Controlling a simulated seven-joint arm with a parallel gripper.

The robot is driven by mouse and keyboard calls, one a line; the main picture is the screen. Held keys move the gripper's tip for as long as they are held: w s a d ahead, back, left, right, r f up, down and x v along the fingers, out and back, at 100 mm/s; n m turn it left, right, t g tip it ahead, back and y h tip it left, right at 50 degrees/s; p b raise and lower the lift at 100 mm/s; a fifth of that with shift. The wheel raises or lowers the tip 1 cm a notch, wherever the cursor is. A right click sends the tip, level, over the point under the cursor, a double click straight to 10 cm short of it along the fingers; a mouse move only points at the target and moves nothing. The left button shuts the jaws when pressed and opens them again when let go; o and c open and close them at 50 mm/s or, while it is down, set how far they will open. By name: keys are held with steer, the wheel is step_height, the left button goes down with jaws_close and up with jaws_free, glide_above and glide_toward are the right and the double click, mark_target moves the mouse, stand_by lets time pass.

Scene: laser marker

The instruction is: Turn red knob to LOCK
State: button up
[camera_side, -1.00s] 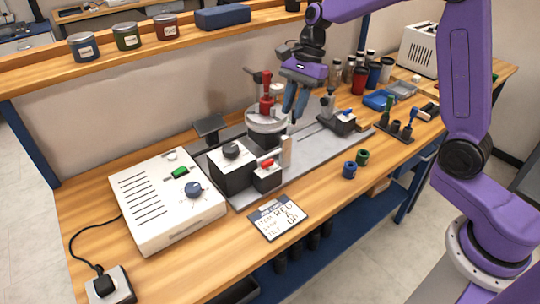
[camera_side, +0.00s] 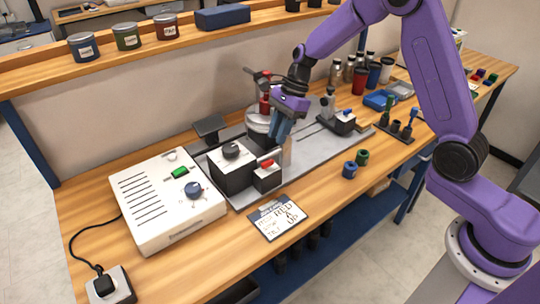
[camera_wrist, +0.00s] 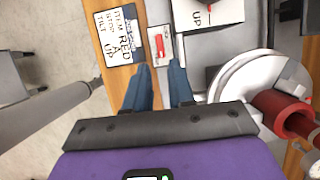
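The red knob (camera_side: 267,163) is a small bar on top of a low grey box (camera_side: 267,180) at the front of the metal plate. In the wrist view the red knob (camera_wrist: 160,45) lies just beyond the fingertips, roughly in line with the gap between them. My gripper (camera_side: 278,138) is above and slightly right of the box, pointing down. In the wrist view my gripper (camera_wrist: 159,68) is open, with a clear gap and nothing between its blue fingers. No LOCK mark is readable.
A taller box with a black dial (camera_side: 232,150) stands left of the low box. A round fixture (camera_wrist: 235,85) with a red handle (camera_wrist: 285,115) is close beside my gripper. A lettered card (camera_side: 277,217) lies in front. A white control unit (camera_side: 150,215) stands at left.

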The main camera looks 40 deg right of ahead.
mark_target(268, 161)
steer(key=x, duration=0.7)
steer(key=shift+a+f, duration=0.15)
steer(key=shift+f, duration=0.15)
jaws_close()
